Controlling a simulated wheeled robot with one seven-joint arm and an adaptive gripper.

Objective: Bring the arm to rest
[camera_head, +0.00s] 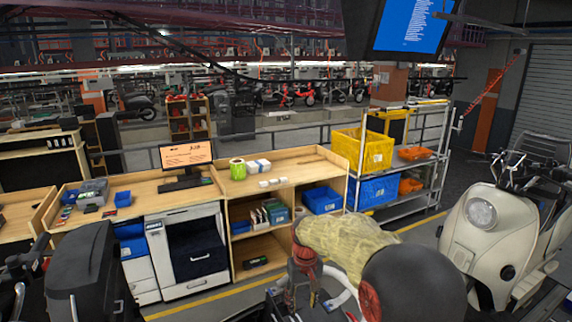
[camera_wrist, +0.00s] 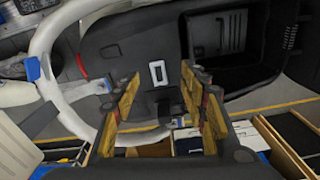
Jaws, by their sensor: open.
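My gripper (camera_wrist: 162,95) shows in the wrist view with its two worn yellow fingers spread apart. Nothing is held between them. Past the fingers lies a dark moulded body panel (camera_wrist: 125,48) with a small white rectangular frame on it, and a curved white tube (camera_wrist: 45,45) runs at the left. I cannot tell how far the fingertips are from the panel.
A cream scooter (camera_head: 495,235) stands close at the right. A wooden workbench (camera_head: 285,165) with a monitor (camera_head: 187,156) stands ahead. A metal rack (camera_head: 435,160) holds a yellow crate (camera_head: 363,149) and a blue crate (camera_head: 379,190). Some floor shows between bench and scooter. A screen (camera_head: 410,28) hangs above.

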